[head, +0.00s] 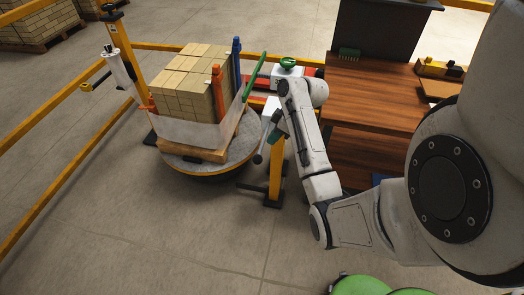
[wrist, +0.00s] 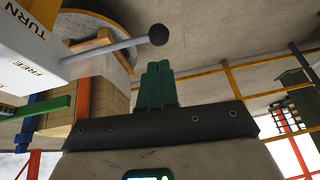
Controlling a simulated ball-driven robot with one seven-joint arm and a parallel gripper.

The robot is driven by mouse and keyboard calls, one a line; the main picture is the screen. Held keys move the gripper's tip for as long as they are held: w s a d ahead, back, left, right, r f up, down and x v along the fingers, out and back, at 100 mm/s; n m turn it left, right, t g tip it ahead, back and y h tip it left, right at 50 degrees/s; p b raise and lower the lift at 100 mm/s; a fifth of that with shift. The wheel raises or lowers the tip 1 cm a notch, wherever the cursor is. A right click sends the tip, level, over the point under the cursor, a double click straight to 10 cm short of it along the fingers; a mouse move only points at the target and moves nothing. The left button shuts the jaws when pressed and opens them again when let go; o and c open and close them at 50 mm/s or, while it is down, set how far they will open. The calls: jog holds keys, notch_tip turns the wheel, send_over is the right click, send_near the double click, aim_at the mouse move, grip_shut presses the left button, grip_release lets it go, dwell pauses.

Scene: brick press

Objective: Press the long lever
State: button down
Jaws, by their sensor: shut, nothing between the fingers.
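A grey lever (wrist: 115,45) with a black ball knob (wrist: 158,34) sticks out of a white box (wrist: 45,50) in the wrist view. The box carries the words "TURN" and "FREE", which appear tilted. In the head view the knob (head: 257,159) shows at the left of my gripper, and my arm hides part of the box. My gripper (head: 277,127) has dark green fingers, which also show in the wrist view (wrist: 157,82). They are shut and empty, close to the lever with a visible gap from the knob in the wrist view.
A pallet of bricks (head: 190,85) stands on a round turntable (head: 180,165), partly wrapped. A green bar (head: 255,75) rises beside it. A yellow post (head: 276,170) stands under my gripper. Yellow rails (head: 55,100) border the left; a wooden bench (head: 370,95) stands right.

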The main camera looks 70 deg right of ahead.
aim_at(258, 156)
jog(key=x, duration=0.8)
jog(key=shift+w+f+p, duration=0.15)
jog(key=shift+f+p, duration=0.15)
jog(key=shift+a, duration=0.1)
